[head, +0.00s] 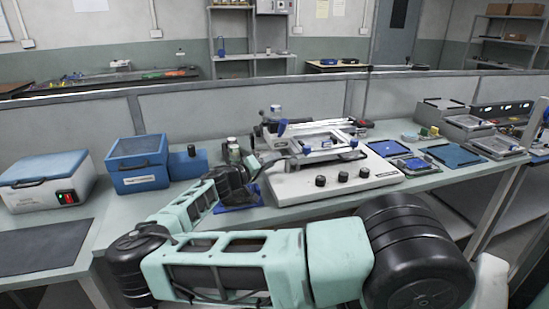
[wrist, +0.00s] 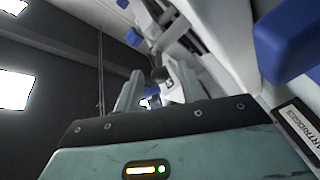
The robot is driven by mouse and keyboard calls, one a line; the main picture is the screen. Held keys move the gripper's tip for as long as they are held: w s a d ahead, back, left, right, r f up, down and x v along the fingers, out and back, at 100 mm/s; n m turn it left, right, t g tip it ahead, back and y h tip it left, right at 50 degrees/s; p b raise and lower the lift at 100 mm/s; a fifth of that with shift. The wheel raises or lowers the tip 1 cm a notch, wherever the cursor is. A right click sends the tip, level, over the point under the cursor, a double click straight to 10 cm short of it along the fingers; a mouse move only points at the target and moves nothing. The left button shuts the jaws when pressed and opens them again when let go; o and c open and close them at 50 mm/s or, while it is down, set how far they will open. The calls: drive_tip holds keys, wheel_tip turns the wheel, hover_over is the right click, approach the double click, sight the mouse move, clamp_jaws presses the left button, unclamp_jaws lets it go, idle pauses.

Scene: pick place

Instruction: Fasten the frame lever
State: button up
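The printer-like machine (head: 335,180) stands on the bench, with a pale base, dark knobs and a raised metal frame (head: 318,139). Several blue clamp or lever parts (head: 281,127) sit around the frame. I cannot tell which one is the frame lever. My gripper (head: 270,160) is at the frame's left front side, small and partly hidden by my own wrist. In the wrist view my gripper (wrist: 155,90) has its two grey fingers apart, with a dark knob-like part and a bit of blue showing in the gap beyond them. Contact cannot be made out.
A blue box (head: 138,165) and a blue-lidded white case (head: 45,180) stand left of the machine. Blue trays (head: 453,156) and grey bins (head: 467,122) stand to the right. In the wrist view a large blue part (wrist: 288,35) is close on the right.

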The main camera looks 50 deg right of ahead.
drive_tip(key=shift+s+d, duration=0.1)
drive_tip(key=shift+d, duration=0.9)
clamp_jaws()
drive_tip(key=shift+w+f+m+g+b, duration=0.2)
drive_tip(key=shift+f+m+g+b, duration=0.3)
drive_tip(key=shift+b, duration=0.65)
drive_tip(key=shift+w+d+g+b, duration=0.1)
drive_tip(key=shift+g+b, duration=0.3)
drive_tip(key=shift+b, duration=0.25)
drive_tip(key=shift+w+d+r+m+g+y+b, duration=0.1)
drive_tip(key=shift+w+m+g+y+b, duration=0.15)
drive_tip(key=shift+m+g+b, duration=0.55)
drive_tip(key=shift+r+g+y+b, duration=0.3)
drive_tip(key=shift+g+b, duration=0.1)
drive_tip(key=shift+b, duration=0.2)
